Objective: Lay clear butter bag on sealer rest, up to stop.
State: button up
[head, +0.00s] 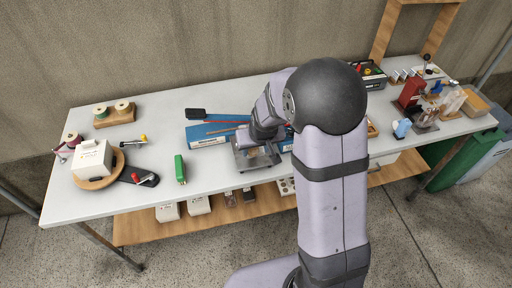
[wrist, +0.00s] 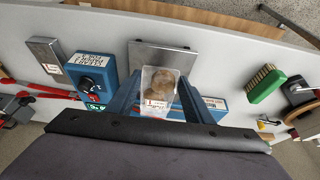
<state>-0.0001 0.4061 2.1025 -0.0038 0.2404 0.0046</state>
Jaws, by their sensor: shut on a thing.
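The clear butter bag (wrist: 158,82), with brown contents and a small white label, is between the two blue fingers of my gripper (wrist: 161,90) in the wrist view. My gripper is shut on it. The sealer rest, a grey metal plate (wrist: 184,57), lies beyond the fingers, and the bag overlaps its near part in the picture. I cannot tell whether the bag touches the plate. In the head view the plate (head: 243,163) shows in front of the blue sealer (head: 208,139), below my gripper (head: 262,138). The stop cannot be made out.
A blue box with a black knob (wrist: 91,84) and a grey block (wrist: 46,54) stand left of the plate in the wrist view. A green-backed brush (wrist: 264,83) lies to the right. In the head view, table (head: 215,175) is bare between brush and plate.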

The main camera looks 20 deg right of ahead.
aim_at(255, 155)
jog(key=shift+w+f+b, duration=0.1)
jog(key=shift+f+b, duration=1.6)
jog(key=shift+f, duration=0.45)
jog(key=shift+w+r, duration=0.1)
jog(key=shift+w, duration=0.2)
jog(key=shift+w+p, duration=0.35)
jog(key=shift+w, duration=1.75)
jog(key=shift+w, duration=0.25)
jog(key=o, duration=0.8)
jog(key=shift+b+v, duration=0.65)
jog(key=shift+v, duration=3)
jog(key=shift+s, duration=0.1)
